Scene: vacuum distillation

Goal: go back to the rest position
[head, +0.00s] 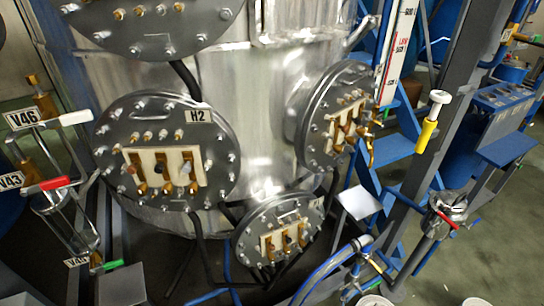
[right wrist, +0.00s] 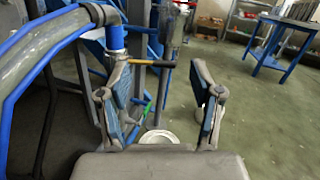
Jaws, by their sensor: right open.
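My right gripper (right wrist: 158,78) shows in the right wrist view with its two fingers spread wide. It is open, and nothing is clamped between the fingers. A small yellow-handled valve (right wrist: 150,62) and a grey pipe (right wrist: 168,60) appear beyond the fingertips; I cannot tell how far off. Neither gripper shows in the head view. My left gripper is not in view.
A steel vessel (head: 245,100) with bolted flanges, one labelled H2 (head: 165,155), fills the head view's middle. Valves V46 (head: 45,105) and V43 (head: 50,185) stand left. Open floor (right wrist: 240,95) lies right.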

